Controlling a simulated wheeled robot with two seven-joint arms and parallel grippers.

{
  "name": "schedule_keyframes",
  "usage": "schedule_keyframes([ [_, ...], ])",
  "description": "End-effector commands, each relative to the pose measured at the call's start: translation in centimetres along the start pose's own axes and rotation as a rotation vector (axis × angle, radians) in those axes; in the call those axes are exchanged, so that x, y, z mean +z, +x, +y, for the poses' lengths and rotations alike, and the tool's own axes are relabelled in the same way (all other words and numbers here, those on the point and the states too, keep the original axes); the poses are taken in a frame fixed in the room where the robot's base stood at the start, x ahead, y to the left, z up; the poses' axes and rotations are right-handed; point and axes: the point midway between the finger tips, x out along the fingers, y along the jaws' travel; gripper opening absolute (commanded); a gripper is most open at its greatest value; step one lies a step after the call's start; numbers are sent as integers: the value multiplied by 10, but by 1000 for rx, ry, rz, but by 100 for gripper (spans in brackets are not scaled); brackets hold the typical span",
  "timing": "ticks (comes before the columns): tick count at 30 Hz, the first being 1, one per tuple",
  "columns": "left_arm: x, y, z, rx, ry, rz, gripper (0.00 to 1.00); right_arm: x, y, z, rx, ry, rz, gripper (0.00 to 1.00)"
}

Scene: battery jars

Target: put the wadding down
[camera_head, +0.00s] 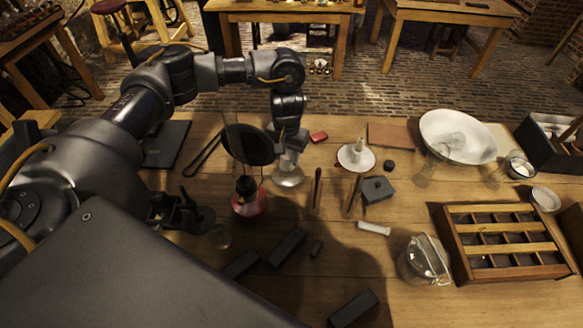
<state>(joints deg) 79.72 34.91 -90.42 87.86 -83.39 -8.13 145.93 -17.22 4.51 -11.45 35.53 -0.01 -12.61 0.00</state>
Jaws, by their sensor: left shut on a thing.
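My left gripper (289,150) points down over the left middle of the bench. It is shut on a small pale thing that looks like the wadding (288,160); the fingers hide most of it. A clear glass piece with a round foot (288,179) shows just below it; I cannot tell whether they touch. A tall clear glass vessel (233,130) stands left of the gripper, with a dark round disc (260,146) seen beside or through it. A flask with red liquid (249,202) is in front. My right gripper is not in view.
A white stick (373,228), dark blocks (287,247) and a grey box (377,189) lie on the bench. A white cone on a dish (356,157), a large white bowl (457,135), a glass jar (424,262) and a compartment tray (447,238) stand to the right.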

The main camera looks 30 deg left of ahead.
Motion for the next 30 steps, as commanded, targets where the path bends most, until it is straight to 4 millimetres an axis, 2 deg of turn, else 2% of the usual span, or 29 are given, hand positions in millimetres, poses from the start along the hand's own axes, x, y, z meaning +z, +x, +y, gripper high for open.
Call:
schedule_keyframes([
  [8,0,12,0,0,0,1,16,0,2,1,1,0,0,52],
  [12,1,34,0,1,-1,-3,16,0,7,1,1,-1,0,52],
  [16,0,49,1,1,0,-1,16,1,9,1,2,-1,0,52],
  [29,0,53,1,0,2,0,16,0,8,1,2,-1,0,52],
  [30,0,54,1,0,2,0,39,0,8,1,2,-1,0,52],
])
